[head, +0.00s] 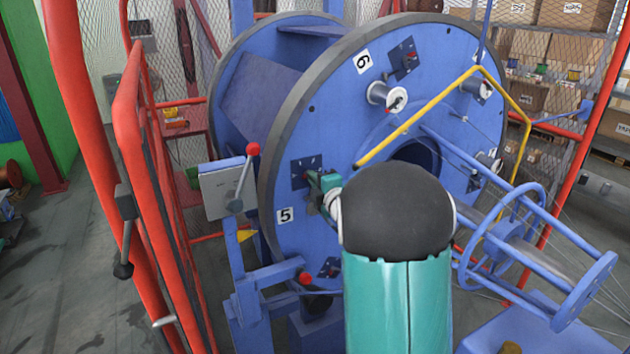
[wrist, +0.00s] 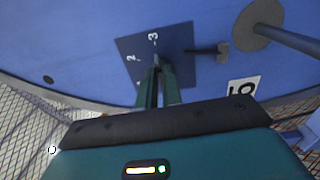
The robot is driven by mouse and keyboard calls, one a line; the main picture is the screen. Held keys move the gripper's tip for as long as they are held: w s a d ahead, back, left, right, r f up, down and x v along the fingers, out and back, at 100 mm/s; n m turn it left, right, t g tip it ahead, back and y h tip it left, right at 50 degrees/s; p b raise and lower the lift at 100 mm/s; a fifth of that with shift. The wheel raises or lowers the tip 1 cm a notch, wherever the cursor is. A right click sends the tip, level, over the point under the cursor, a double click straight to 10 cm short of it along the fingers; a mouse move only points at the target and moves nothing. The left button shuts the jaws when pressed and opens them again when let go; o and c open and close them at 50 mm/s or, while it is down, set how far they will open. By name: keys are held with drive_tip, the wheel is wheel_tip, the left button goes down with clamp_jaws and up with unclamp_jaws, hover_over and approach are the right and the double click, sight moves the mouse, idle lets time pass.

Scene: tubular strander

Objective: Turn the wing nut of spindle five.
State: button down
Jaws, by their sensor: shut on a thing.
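The dark blue square plate of spindle five (head: 300,172) sits on the front face of the large blue disc, above the white label 5 (head: 284,215). In the wrist view, the plate (wrist: 182,72) bears the white numerals 2 and 3, and the label 5 (wrist: 241,91) is to its lower right. My gripper (head: 315,179) reaches the plate from the right in the head view. In the wrist view its two green fingers (wrist: 158,72) meet close together at the plate's middle, shut on the wing nut. The nut is mostly hidden between the fingertips, so its angle cannot be told.
A dark T-shaped piece (wrist: 209,51) juts out beside the fingers. A grey round flange with a rod (wrist: 262,24) stands farther right. In the head view, a grey box with a red-knobbed lever (head: 235,190) stands left of the disc. A yellow bar (head: 420,115) crosses above my arm.

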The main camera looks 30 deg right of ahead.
drive_tip(key=c, duration=1.6)
unclamp_jaws()
drive_tip(key=shift+o, duration=0.2)
drive_tip(key=s, duration=1.3)
drive_tip(key=shift+s+a, duration=0.35)
drive_tip(key=shift+s, duration=0.05)
drive_tip(key=s+a+m+g+y, duration=0.1)
drive_tip(key=s+a+m+g, duration=1.1)
drive_tip(key=s+a+m, duration=0.5)
drive_tip(key=s+a, duration=0.5)
drive_tip(key=a, duration=0.3)
drive_tip(key=shift+a+f+m, duration=0.15)
drive_tip(key=shift+f+m, duration=0.1)
drive_tip(key=shift+m, duration=0.05)
